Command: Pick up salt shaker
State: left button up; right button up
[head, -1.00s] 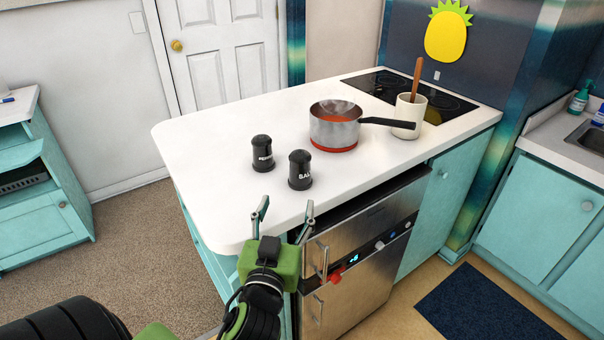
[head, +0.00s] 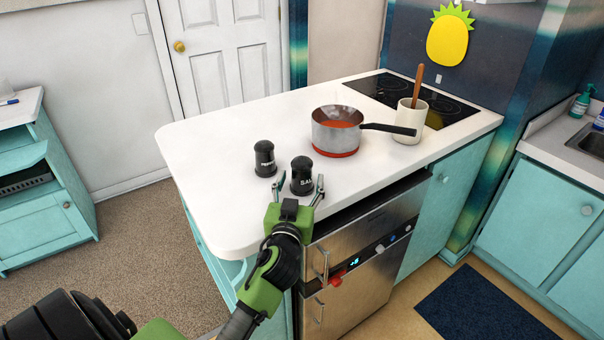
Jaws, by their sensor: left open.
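The salt shaker (head: 302,176) is a black cylinder with a domed top and white lettering. It stands upright on the white counter (head: 222,210) near its front edge. My left gripper (head: 300,184) is open, with one finger on each side of the shaker's lower part. I cannot tell whether the fingers touch it. A second black shaker (head: 265,158), the pepper shaker, stands upright just behind and to the left. My right gripper is not in view.
A steel saucepan (head: 336,136) with red contents stands behind and to the right, its black handle pointing right. A cream crock (head: 410,124) with a wooden utensil stands by the black cooktop (head: 455,108). The counter's left part is clear.

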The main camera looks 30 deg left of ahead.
pick_arm(q)
jog(key=shift+w+a, duration=0.2)
jog(key=shift+w, duration=0.25)
jog(key=shift+s, duration=0.1)
jog(key=shift+c, duration=0.5)
jog(key=c, duration=1.2)
jog(key=shift+c, duration=0.2)
jog(key=shift+r, duration=0.15)
